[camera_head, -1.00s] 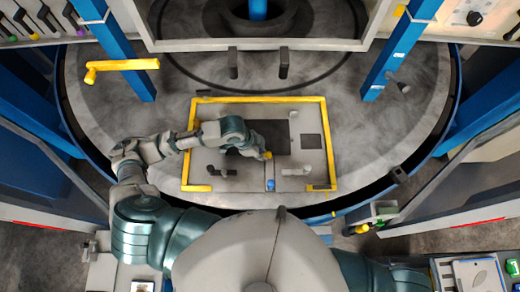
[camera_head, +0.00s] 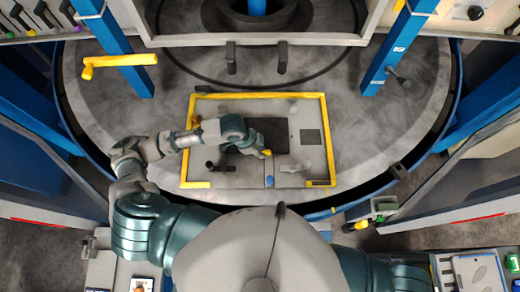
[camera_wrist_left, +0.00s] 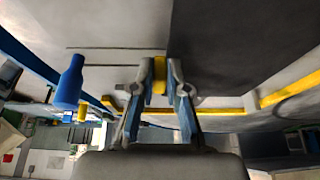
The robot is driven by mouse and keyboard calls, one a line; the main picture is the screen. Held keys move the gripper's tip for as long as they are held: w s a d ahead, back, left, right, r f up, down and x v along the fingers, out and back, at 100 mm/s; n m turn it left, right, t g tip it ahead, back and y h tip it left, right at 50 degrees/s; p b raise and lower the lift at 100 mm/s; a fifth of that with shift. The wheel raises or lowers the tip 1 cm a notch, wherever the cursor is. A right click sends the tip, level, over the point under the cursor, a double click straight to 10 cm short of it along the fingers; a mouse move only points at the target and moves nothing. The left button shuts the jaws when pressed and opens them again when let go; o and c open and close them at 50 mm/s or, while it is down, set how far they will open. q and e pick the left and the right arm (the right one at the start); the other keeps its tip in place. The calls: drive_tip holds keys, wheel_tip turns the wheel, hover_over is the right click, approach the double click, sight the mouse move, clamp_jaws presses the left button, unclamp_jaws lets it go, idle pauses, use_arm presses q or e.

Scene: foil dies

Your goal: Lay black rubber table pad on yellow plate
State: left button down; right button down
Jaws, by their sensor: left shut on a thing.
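A black rectangle (camera_head: 274,134), which looks like the rubber pad, lies flat on the grey panel. The yellow-edged plate (camera_head: 322,125) frames this panel. My left gripper (camera_head: 264,153) is at the left and lower edge of the black rectangle. In the left wrist view my gripper (camera_wrist_left: 160,75) is shut on a small yellow piece (camera_wrist_left: 160,66). The black surface (camera_wrist_left: 225,45) is just right of its fingers. I cannot tell whether the yellow piece is joined to the pad. My forearm and hand hide the panel's left part. My right gripper is not in view.
A smaller dark square (camera_head: 311,142) lies right of the black rectangle. A black handle (camera_head: 218,167) and a pale handle (camera_head: 295,167) stand near the front. Two dark posts (camera_head: 230,58) (camera_head: 282,58) stand behind. Blue columns (camera_head: 120,50) (camera_head: 400,50) flank the round grey table.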

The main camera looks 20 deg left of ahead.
use_arm(q)
drive_tip(key=shift+f, duration=0.75)
drive_tip(key=c, duration=1.1)
unclamp_jaws()
drive_tip(key=v, duration=1.2)
